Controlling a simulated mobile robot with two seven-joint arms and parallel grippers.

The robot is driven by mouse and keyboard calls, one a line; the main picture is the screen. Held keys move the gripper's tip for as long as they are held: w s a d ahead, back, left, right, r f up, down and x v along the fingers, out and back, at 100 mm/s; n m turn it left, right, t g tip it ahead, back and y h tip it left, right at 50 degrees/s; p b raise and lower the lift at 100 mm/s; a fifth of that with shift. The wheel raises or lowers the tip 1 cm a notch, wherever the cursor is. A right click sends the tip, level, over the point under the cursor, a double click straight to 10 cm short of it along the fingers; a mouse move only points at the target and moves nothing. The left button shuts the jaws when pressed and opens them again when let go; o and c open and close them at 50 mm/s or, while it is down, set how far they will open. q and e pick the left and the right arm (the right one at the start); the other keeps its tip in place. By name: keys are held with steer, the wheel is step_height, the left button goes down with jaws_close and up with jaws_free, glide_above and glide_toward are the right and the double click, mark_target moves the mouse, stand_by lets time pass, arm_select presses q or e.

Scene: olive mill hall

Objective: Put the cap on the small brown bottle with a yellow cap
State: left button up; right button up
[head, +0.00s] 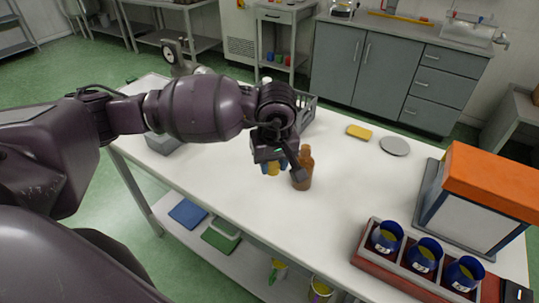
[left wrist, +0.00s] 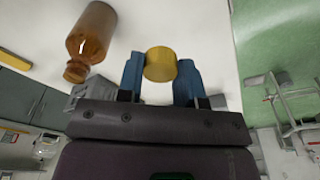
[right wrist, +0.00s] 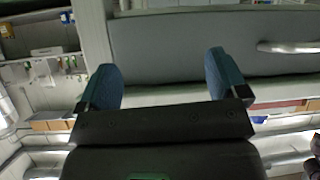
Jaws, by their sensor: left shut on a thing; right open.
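The small brown bottle (head: 304,172) stands upright and uncapped on the white table. It also shows in the left wrist view (left wrist: 90,35), where its open neck is bare. My left gripper (head: 273,168) is shut on the yellow cap (left wrist: 160,64), which sits between its blue fingertips. In the head view the cap (head: 273,169) is just left of the bottle, apart from its neck and lower than its mouth in the picture. My right gripper (right wrist: 163,78) is open and empty in the right wrist view, facing a grey drawer front. It is not in the head view.
On the white table (head: 240,185) are a grey crate (head: 307,108) behind my left gripper, a yellow sponge (head: 359,132) and a grey disc (head: 395,146). At the right stand an orange-topped box (head: 495,180) and a red tray (head: 400,278) with blue cups (head: 424,254).

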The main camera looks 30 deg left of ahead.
arm_select(q)
steer(key=m, duration=0.1)
steer(key=d+m, duration=0.1)
steer(key=m, duration=0.3)
steer(key=shift+s+d+f+h, duration=0.15)
steer(key=shift+s+f+h, duration=0.1)
steer(key=shift+h, duration=0.05)
steer(key=shift+s+d+f+m, duration=0.1)
steer(key=shift+d+m, duration=0.1)
steer(key=shift+m, duration=0.7)
steer(key=shift+s+d+m, duration=0.1)
steer(key=shift+d+m, duration=0.1)
steer(key=shift+m, duration=0.7)
